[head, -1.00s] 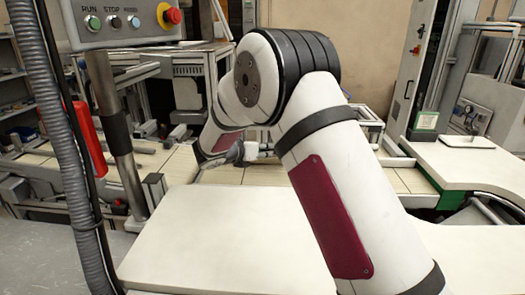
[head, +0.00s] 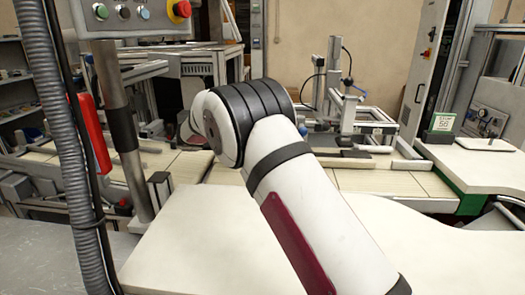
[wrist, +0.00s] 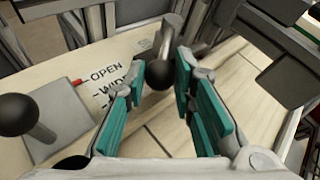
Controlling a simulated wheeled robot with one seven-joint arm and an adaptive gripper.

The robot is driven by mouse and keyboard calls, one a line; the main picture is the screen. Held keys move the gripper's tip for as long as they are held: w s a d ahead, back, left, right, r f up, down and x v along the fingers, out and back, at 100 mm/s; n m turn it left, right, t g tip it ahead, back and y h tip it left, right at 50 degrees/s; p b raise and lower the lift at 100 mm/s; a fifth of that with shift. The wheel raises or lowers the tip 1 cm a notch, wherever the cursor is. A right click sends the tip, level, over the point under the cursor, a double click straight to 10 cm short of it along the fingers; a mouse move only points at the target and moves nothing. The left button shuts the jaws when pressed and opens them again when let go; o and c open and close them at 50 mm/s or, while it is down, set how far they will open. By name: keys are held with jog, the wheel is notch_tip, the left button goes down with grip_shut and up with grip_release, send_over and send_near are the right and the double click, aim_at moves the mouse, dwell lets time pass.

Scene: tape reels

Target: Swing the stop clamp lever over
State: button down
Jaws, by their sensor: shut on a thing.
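In the wrist view, a lever with a black ball knob (wrist: 158,76) and a grey metal arm (wrist: 174,38) stands over a pale surface with printed words, "OPEN" and one like "WIDE". My gripper (wrist: 167,72) has teal-padded fingers on both sides of this knob and is shut on it. A small red pointer (wrist: 77,82) lies beside "OPEN". A second black ball knob (wrist: 18,114) stands on a grey plate (wrist: 62,118) at the left, apart from my fingers. In the head view my arm hides the gripper and the lever.
In the head view, a pale bench top (head: 185,250) lies in front, with a grey hose (head: 62,150) and a control box (head: 130,15) at the left. An upright metal stand (head: 334,75) rises behind my arm.

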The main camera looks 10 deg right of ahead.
jog(key=shift+w+a+r+b, duration=0.1)
jog(key=shift+w+b, duration=0.05)
jog(key=shift+w, duration=0.3)
jog(key=shift+w+a+r+b, duration=0.1)
jog(key=shift+w+b, duration=0.05)
jog(key=shift+w, duration=0.25)
jog(key=shift+w+d+r, duration=0.15)
jog(key=shift+w, duration=0.05)
jog(key=c, duration=1.3)
grip_release()
jog(key=shift+c, duration=0.2)
jog(key=shift+f, duration=0.2)
jog(key=shift+s+a, duration=0.15)
jog(key=shift+a, duration=0.25)
jog(key=v, duration=0.6)
jog(key=shift+s+a+r, duration=0.15)
jog(key=shift+a+r, duration=0.05)
jog(key=shift+r, duration=0.05)
